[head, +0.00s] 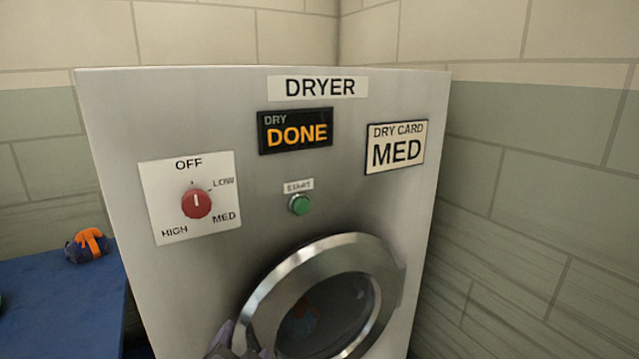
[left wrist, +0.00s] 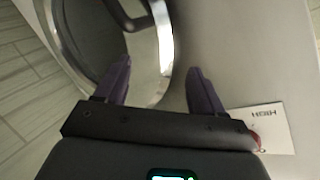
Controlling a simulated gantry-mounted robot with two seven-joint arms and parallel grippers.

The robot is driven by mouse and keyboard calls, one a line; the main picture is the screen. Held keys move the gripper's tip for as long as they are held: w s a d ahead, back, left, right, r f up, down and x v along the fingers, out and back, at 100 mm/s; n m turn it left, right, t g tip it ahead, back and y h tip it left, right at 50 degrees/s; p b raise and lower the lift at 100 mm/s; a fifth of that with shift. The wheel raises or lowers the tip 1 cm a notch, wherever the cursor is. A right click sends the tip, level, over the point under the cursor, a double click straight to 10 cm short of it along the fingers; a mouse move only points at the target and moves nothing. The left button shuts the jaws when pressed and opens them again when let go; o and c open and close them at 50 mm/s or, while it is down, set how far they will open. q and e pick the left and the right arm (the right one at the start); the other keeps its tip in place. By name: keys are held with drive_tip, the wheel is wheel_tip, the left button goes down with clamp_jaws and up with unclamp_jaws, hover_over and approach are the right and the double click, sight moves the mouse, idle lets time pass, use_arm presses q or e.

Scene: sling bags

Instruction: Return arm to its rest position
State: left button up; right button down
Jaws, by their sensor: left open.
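My left gripper (head: 236,340) is at the bottom of the head view, in front of the lower left of the dryer door's ring. In the left wrist view its two dark purple fingers (left wrist: 160,85) are spread apart with nothing between them. The dryer (head: 250,180) is a grey metal box. Its round door (head: 372,250) has a shiny ring and dark glass, and looks closed. Something blue and orange (head: 303,318) shows dimly behind the glass. The display (head: 296,131) reads DRY DONE. My right gripper is not in view.
A red dial (head: 197,203) and a green start button (head: 300,204) sit on the dryer front. A card (head: 396,147) reads DRY CARD MED. At left, a blue table (head: 60,300) holds a dark blue and orange bundle (head: 86,246). Tiled walls stand behind and right.

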use_arm(q)
drive_tip(key=s+d+f+n+g+h+p, duration=0.1)
drive_tip(key=s+f+n+g+h+p, duration=0.1)
drive_tip(key=s+f+g+p, duration=0.8)
drive_tip(key=s+a+f+n+g+p, duration=0.15)
drive_tip(key=s+a+p, duration=0.25)
drive_tip(key=s+p, duration=0.4)
drive_tip(key=s+a+r+n+p, duration=0.1)
drive_tip(key=s+a+n+p, duration=0.3)
drive_tip(key=s, duration=0.6)
drive_tip(key=w+a+r+m+p, duration=0.1)
drive_tip(key=r+p, duration=1.8)
drive_tip(key=a+r+m+p, duration=0.1)
drive_tip(key=a+r+p, duration=0.1)
drive_tip(key=r+p, duration=1.7)
drive_tip(key=shift+w+r+t+p, duration=0.3)
drive_tip(key=shift+w+t, duration=0.1)
drive_tip(key=shift+t, duration=0.05)
